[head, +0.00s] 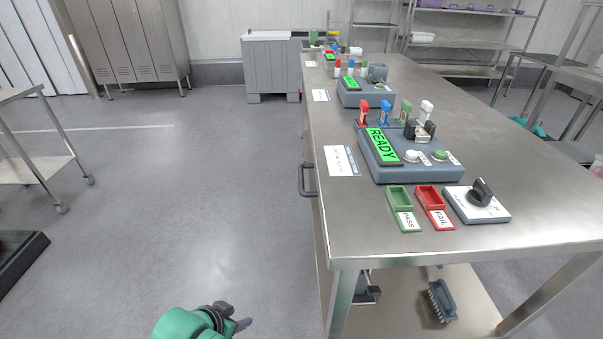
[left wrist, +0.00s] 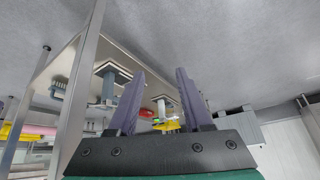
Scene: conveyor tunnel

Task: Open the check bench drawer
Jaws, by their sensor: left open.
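The check bench (head: 480,240) is a long steel table on the right of the head view. A dark bar handle (head: 303,180) sticks out from its left side, just below the top. The drawer front is too edge-on to tell, and no gap shows. My left gripper (head: 240,322) is at the bottom of the head view, left of the bench and well apart from the handle. In the left wrist view its two fingers (left wrist: 160,78) are spread with nothing held between them. My right gripper is not in view.
A READY device (head: 405,168), a green PASS tray (head: 403,205), a red FAIL tray (head: 434,208) and a knob box (head: 477,204) stand on the bench. A brush (head: 441,302) lies on the lower shelf. A cart (head: 35,165) stands left. The floor between is clear.

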